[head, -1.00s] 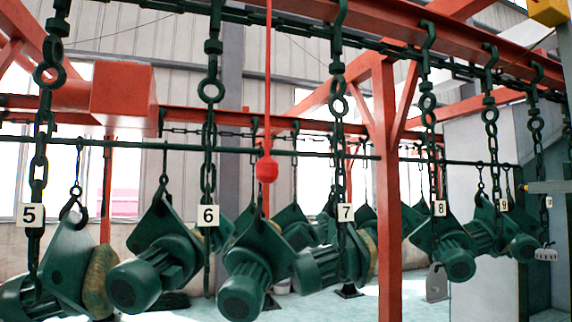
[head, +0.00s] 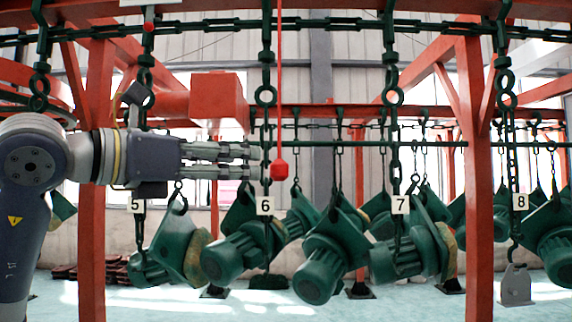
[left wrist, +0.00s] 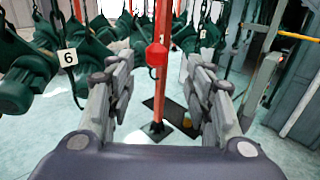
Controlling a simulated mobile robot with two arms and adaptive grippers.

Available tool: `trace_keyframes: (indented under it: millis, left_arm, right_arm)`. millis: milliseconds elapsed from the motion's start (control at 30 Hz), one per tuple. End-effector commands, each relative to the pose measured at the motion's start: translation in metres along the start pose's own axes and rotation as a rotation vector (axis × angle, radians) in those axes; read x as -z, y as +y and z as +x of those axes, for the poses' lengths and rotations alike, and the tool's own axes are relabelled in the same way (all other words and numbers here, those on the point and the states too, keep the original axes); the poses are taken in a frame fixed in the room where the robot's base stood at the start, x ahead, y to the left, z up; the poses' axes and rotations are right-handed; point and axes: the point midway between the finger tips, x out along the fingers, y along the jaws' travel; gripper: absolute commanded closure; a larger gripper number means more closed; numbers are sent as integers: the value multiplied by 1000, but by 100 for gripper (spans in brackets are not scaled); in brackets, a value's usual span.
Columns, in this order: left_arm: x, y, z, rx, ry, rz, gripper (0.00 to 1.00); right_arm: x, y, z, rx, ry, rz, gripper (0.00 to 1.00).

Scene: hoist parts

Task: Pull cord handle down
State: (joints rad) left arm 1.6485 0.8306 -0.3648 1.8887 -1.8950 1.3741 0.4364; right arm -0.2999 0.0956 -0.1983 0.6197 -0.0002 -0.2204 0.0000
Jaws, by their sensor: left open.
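The cord handle is a red knob (head: 279,169) at the lower end of a thin red cord (head: 280,80) that hangs from above in the head view. My left gripper (head: 258,161) comes in from the left at the knob's height, with its fingertips just left of it. In the left wrist view the knob (left wrist: 156,54) appears between and beyond the two open fingers (left wrist: 158,85). Nothing is between the fingers, and I cannot tell whether a fingertip touches the knob. My right gripper is not in view.
Green hoist motors (head: 325,255) hang on chains behind, with number plates such as 6 (head: 265,205) and 7 (head: 400,204). A red post (head: 478,200) stands at the right. A red box (head: 218,98) sits behind my left arm.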

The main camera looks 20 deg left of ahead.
Motion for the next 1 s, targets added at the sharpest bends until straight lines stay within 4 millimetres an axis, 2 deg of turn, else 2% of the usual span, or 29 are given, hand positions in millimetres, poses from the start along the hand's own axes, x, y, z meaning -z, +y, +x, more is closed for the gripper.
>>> trace_keyframes:
  millis: [300,533,700,967,1000]
  left_arm:
    - [-3,-1,56,6,5,-5,52]
    - [-2,-1,92,5,3,-5,52]
    - [0,-1,103,4,1,-3,52]
    - [1,-1,104,4,0,-3,52]
    - [1,-1,104,4,0,-3,55]
  right_arm:
    - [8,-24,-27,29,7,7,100]
    - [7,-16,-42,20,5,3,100]
    - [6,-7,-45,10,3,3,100]
    - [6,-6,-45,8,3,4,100]
    - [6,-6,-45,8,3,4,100]
